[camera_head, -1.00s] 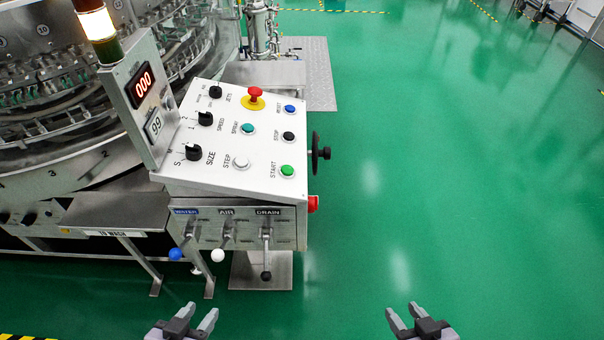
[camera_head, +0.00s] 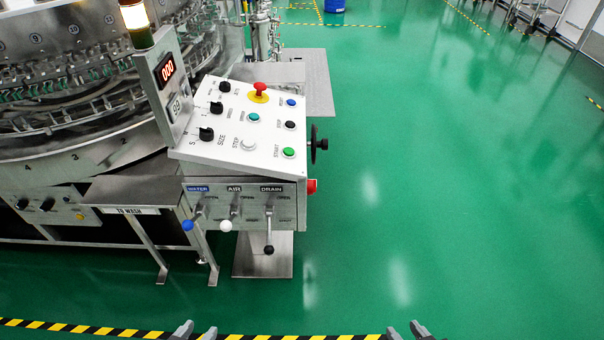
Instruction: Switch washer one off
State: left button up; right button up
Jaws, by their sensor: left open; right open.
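The washer (camera_head: 60,150) is a large round metal machine at the left. Its white control panel (camera_head: 222,152) stands at centre left, with a red emergency button (camera_head: 259,89) on a yellow ring. The panel also has a blue button (camera_head: 291,102), a black STOP button (camera_head: 290,125), a green START button (camera_head: 288,153) and several black knobs. The display (camera_head: 166,70) reads 000. A red switch (camera_head: 312,186) sits on the box's right side. My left gripper (camera_head: 196,331) and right gripper (camera_head: 405,331) are open and empty at the bottom edge, apart from the panel.
Below the panel are the WATER, AIR and DRAIN levers (camera_head: 268,230). A black handwheel (camera_head: 315,144) juts out to the right. A yellow-black floor stripe (camera_head: 90,329) runs along the front. A blue drum (camera_head: 334,5) stands far back. The green floor (camera_head: 450,200) at right is clear.

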aim_at(311, 186)
jog(key=k, duration=0.2)
jog(key=i, duration=1.25)
jog(key=k+l+u, duration=0.15)
jog(key=l, duration=0.2)
jog(key=k+l+u, duration=0.2)
jog(key=l+u, duration=0.15)
jog(key=l, duration=0.25)
jog(key=k, duration=0.05)
